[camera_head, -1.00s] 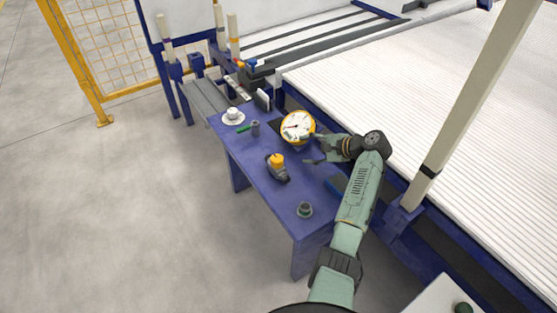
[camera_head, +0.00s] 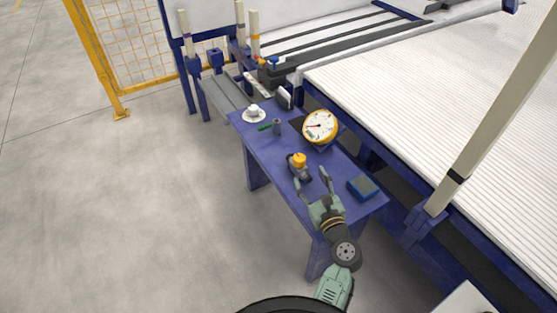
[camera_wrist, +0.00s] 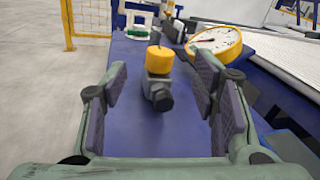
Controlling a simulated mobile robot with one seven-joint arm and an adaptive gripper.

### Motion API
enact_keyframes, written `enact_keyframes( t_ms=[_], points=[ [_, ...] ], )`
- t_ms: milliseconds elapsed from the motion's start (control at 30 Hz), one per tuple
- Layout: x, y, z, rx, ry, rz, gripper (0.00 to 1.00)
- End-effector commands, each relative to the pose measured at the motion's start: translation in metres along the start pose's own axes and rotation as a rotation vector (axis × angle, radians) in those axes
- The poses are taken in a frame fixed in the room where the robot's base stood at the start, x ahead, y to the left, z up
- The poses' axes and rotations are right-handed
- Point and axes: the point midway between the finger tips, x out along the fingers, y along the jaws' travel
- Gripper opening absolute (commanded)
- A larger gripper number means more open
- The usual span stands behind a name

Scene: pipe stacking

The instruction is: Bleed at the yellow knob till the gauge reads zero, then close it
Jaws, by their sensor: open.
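The yellow knob (camera_head: 299,159) sits on top of a dark grey valve body (camera_head: 301,173) on the blue table. In the wrist view the yellow knob (camera_wrist: 159,60) stands upright ahead, between my fingers in the picture. The yellow-rimmed gauge (camera_head: 320,127) stands behind it, to the right. Its white face and needle also show in the wrist view (camera_wrist: 214,40), but the reading is too small to tell. My gripper (camera_head: 312,180) is open and empty, at the near side of the valve. In the wrist view its fingers (camera_wrist: 165,105) are spread wide, short of the knob.
A slatted white bed (camera_head: 440,90) lies to the right. Open floor is on the left.

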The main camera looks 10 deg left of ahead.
Motion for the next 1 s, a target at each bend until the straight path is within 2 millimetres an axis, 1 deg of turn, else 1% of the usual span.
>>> enact_keyframes(
  t_ms=[33, 100, 200, 267, 367, 600, 700, 833, 1000],
  points=[
    [-0.012, -0.004, -0.006, 0.072, -0.001, -0.025, 0.54],
    [-0.021, -0.007, -0.009, 0.136, -0.006, -0.044, 0.54],
    [-0.019, -0.009, -0.010, 0.169, -0.011, -0.053, 0.54],
    [-0.013, -0.010, -0.009, 0.169, -0.012, -0.052, 0.54],
    [0.004, -0.010, -0.008, 0.168, -0.013, -0.048, 0.54],
    [0.051, -0.012, -0.008, 0.165, -0.011, -0.048, 0.54],
    [0.066, -0.013, -0.009, 0.165, -0.010, -0.048, 0.54],
    [0.079, -0.013, -0.009, 0.165, -0.010, -0.048, 0.54],
    [0.085, -0.013, -0.009, 0.164, -0.010, -0.049, 0.54]
  ],
)
